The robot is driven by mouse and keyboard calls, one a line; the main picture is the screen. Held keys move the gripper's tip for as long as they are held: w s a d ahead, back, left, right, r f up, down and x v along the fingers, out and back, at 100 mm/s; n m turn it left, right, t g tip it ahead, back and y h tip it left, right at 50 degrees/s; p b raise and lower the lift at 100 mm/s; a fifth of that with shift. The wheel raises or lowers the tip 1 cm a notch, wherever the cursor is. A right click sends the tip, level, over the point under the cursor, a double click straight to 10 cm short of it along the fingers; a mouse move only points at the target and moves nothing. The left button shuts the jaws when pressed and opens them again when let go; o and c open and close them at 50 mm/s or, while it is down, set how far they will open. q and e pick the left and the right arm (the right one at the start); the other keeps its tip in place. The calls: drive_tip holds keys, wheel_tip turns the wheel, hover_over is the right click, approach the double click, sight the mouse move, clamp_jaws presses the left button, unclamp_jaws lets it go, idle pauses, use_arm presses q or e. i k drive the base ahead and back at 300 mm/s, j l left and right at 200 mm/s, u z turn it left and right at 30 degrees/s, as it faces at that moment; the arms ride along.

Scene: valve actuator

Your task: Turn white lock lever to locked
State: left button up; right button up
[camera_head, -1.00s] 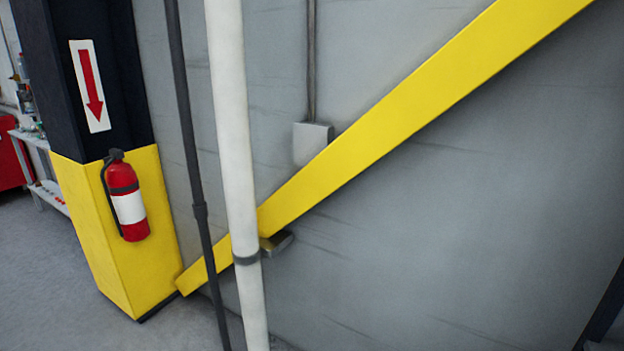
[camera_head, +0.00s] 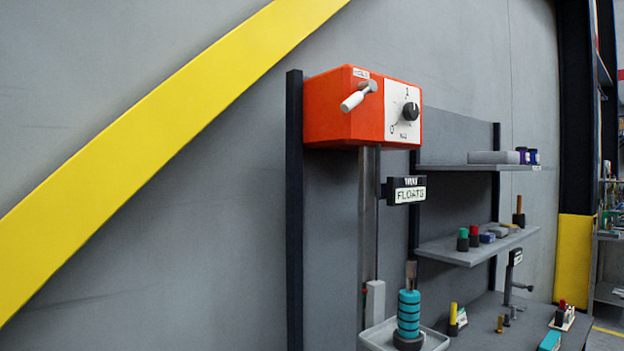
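An orange-red actuator box (camera_head: 328,104) is mounted on a dark post against the grey wall, right of the picture's middle. A white lever (camera_head: 358,96) sticks out of its left front, tilted with its thick end down to the left. A small label above the lever is too small to read surely. A white plate with a black knob (camera_head: 410,111) is on the box's right part. I cannot tell from the markings which lever position is locked. Neither of my grippers is in the head view.
A steel column runs below the box to a white tray (camera_head: 437,341) with a teal ringed stack (camera_head: 408,314). A "FLOATS" sign (camera_head: 410,195) hangs beside the column. Shelves (camera_head: 470,249) with small items stand to the right. A yellow beam (camera_head: 140,160) crosses the wall at left.

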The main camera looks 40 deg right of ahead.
sight(369, 87)
drive_tip(key=i+z, duration=0.1)
drive_tip(key=z, duration=0.3)
drive_tip(key=i+j+z, duration=0.1)
drive_tip(key=z, duration=0.3)
drive_tip(key=i+j+z, duration=0.1)
drive_tip(key=z, duration=0.3)
drive_tip(key=i+j+z, duration=0.1)
drive_tip(key=z, duration=0.3)
drive_tip(key=i+j+z, duration=0.15)
drive_tip(key=z, duration=0.3)
drive_tip(key=i+j+z, duration=0.1)
drive_tip(key=j+z, duration=0.15)
drive_tip(key=z, duration=0.2)
drive_tip(key=i+j+z, duration=0.1)
drive_tip(key=j+z, duration=0.15)
drive_tip(key=z, duration=0.25)
